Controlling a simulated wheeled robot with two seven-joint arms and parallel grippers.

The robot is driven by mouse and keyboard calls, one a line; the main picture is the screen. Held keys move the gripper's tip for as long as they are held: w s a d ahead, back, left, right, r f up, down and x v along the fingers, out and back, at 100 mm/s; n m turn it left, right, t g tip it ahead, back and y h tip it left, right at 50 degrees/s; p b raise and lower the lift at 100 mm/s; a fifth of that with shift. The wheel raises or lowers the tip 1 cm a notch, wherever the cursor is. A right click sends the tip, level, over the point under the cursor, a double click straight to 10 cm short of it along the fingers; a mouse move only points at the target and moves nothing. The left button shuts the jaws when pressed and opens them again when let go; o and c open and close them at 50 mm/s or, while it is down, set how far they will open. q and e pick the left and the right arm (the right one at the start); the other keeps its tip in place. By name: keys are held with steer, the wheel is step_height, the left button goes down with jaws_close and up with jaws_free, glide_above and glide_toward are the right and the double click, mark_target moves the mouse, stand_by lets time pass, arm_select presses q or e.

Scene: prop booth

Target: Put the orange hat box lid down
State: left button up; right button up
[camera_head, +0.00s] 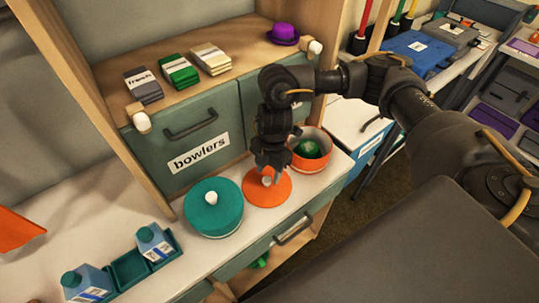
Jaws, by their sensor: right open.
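The orange hat box lid (262,194) lies on the white counter, between the teal round box and the open orange hat box. It has a pale knob on top. The orange hat box (312,162) stands just behind and right of the lid, open, with something green inside. My right gripper (266,172) is over the lid, pointing down around its knob, with the jaws open. The arm hides part of the lid's far side and the box's left edge. My left gripper does not show.
A teal round box (213,207) with a white knob stands left of the lid. Above are drawers labelled bowlers (200,154) and a shelf with folded cloths (179,71) and a purple hat (283,34).

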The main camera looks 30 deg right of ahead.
step_height(320, 180, up, 9)
steer(key=d, duration=0.1)
steer(key=shift+w+r, duration=0.15)
stand_by(0.5)
